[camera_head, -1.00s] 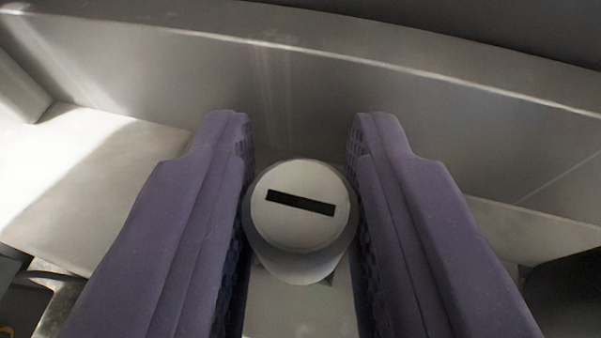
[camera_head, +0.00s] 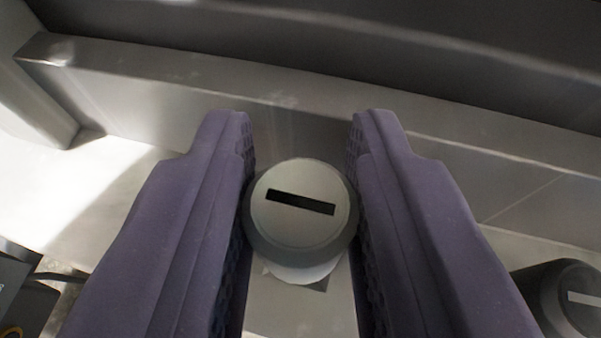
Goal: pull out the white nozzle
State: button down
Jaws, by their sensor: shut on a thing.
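The white nozzle (camera_head: 299,228) is a round, pale piece with a dark slot across its top. It sits between the two purple fingers of my gripper (camera_head: 302,190), which press on its left and right sides. My gripper is shut on it. A paler round part (camera_head: 301,274) shows just below the nozzle's near edge; I cannot tell whether it belongs to the nozzle or to what lies under it. The nozzle's sides are partly hidden by the fingers.
A grey metal wall (camera_head: 290,95) with a ledge runs across behind the fingers. A dark round piece with a pale slot (camera_head: 568,302) lies at the lower right. A dark box and cable (camera_head: 28,285) are at the lower left. Pale floor (camera_head: 95,180) is clear at the left.

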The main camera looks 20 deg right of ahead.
jog(key=shift+r+p, duration=1)
jog(key=shift+r, duration=0.9)
